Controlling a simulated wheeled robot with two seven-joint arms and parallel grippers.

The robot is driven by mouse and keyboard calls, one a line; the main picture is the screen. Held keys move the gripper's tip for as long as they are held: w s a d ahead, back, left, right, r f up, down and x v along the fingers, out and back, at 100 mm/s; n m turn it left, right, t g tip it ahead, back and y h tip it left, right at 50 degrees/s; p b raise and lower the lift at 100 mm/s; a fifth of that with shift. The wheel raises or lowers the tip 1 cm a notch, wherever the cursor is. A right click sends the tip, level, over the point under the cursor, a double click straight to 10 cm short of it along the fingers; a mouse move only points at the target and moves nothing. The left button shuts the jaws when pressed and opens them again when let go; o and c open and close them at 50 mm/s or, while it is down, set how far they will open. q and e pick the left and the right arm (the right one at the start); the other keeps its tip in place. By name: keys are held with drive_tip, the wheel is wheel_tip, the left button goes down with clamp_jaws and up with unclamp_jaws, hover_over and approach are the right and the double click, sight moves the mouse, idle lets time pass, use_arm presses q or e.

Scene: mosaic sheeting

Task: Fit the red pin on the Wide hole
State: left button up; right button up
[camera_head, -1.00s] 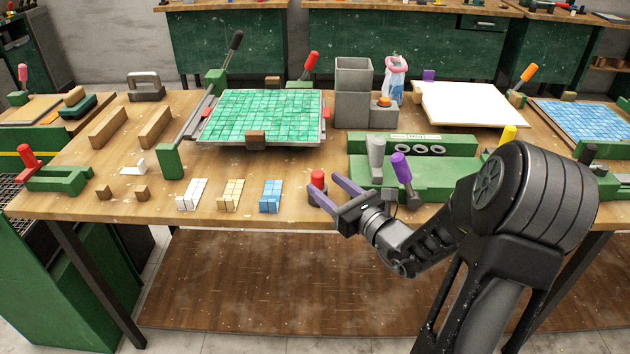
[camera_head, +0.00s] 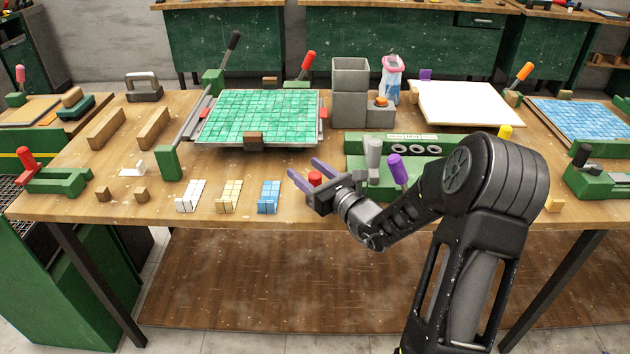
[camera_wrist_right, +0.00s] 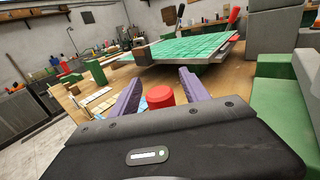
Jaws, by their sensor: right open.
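The red pin (camera_head: 315,178) stands near the front edge of the bench. My right gripper (camera_head: 305,168) is open, with its purple fingers reaching past the pin. In the right wrist view the red pin (camera_wrist_right: 160,95) shows between the two open fingers (camera_wrist_right: 160,77), close to the palm. The palm hides its lower part. The green hole block (camera_head: 360,160) is right of the gripper, with several round holes (camera_head: 419,151) in its top and a label too small to read. I cannot tell which hole is the wide one. My left gripper is not in view.
A grey pin (camera_head: 373,150) and a purple pin (camera_head: 397,168) stand up at the green block, close to my right wrist. White, beige and blue tile pieces (camera_head: 268,195) lie left of the gripper. A green mosaic sheet (camera_head: 255,115) and grey blocks (camera_head: 349,108) stand behind.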

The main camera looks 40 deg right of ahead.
drive_tip(key=shift+c, duration=0.4)
clamp_jaws()
idle(0.6)
